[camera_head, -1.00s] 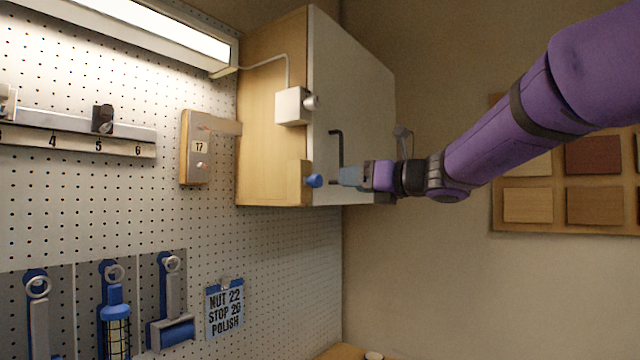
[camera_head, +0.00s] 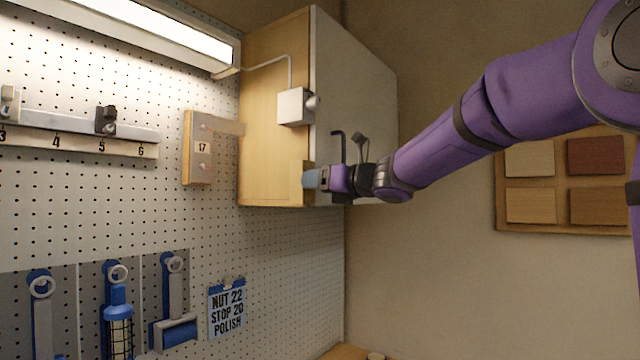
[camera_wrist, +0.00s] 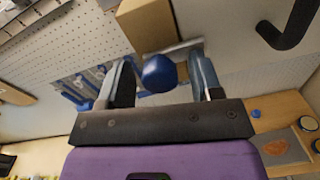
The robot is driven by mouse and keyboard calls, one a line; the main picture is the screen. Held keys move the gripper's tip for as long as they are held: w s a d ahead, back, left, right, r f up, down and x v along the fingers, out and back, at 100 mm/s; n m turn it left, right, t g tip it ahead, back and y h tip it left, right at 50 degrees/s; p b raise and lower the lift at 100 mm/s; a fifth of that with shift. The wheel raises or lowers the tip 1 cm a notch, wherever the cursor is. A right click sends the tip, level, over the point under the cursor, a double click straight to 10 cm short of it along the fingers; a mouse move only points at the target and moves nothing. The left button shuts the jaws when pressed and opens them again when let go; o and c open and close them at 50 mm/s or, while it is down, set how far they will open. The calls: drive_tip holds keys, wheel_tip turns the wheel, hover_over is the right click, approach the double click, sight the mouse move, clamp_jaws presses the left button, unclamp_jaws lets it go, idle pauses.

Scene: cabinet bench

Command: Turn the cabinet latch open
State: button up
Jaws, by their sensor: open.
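The cabinet (camera_head: 275,110) hangs on the wall, with wood sides and a pale door (camera_head: 350,90). My gripper (camera_wrist: 160,75) is open, with one finger on each side of the knob and small gaps showing in the wrist view. Whether a finger touches the knob is not clear.
A dark bent handle (camera_head: 337,145) stands out from the door close to my gripper; it also shows in the wrist view (camera_wrist: 290,28). A white box (camera_head: 293,107) with a cable is on the cabinet side. A sample board (camera_head: 500,215) hangs at right.

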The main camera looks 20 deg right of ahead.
drive_tip(key=c, duration=0.9)
drive_tip(key=shift+n, duration=0.4)
drive_tip(key=n, duration=0.3)
drive_tip(key=shift+n, duration=0.4)
drive_tip(key=n, duration=0.4)
drive_tip(key=shift+n, duration=0.3)
drive_tip(key=n, duration=0.4)
drive_tip(key=shift+w+n+y, duration=0.1)
drive_tip(key=shift+n+y, duration=0.2)
drive_tip(key=n, duration=0.4)
drive_tip(key=shift+d, duration=0.1)
drive_tip(key=shift+n, duration=0.4)
